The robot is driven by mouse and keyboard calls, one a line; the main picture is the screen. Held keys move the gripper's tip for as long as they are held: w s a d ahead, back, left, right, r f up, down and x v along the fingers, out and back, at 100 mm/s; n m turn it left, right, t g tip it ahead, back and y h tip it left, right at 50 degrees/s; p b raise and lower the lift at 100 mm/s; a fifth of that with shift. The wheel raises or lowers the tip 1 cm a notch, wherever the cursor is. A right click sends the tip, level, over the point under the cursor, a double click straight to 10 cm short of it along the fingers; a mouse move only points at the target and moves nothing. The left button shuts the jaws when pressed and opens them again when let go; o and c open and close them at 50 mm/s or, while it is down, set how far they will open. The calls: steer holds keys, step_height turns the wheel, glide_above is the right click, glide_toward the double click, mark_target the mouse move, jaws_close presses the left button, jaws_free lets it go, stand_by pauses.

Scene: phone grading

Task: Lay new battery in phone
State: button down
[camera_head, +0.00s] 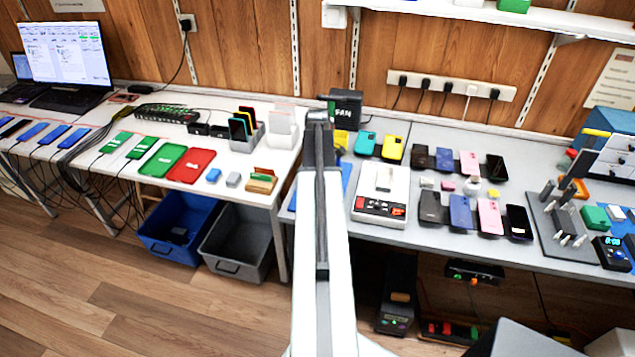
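Several phones lie in two rows on the right-hand grey bench, among them a blue phone (461,212), a pink phone (490,216) and a black phone (519,222). I cannot tell which phone is open or has an empty battery bay. I cannot pick out a new battery for certain. My arm reaches up the middle of the picture and covers part of the gap between the benches. My gripper's fingers do not show, and anything behind the arm is hidden.
Green (162,158) and red (190,166) trays lie on the left bench. A tool stand (562,232) and timer (610,251) are far right. Blue (181,228) and grey (238,244) bins stand below.

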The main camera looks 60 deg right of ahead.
steer(key=shift+f, duration=0.25)
stand_by(0.4)
steer(key=c, duration=1.2)
jaws_free()
steer(key=shift+r, duration=0.1)
steer(key=shift+r+p, duration=0.5)
steer(key=shift+r, duration=0.05)
step_height(320, 180, up, 7)
steer(key=p, duration=0.7)
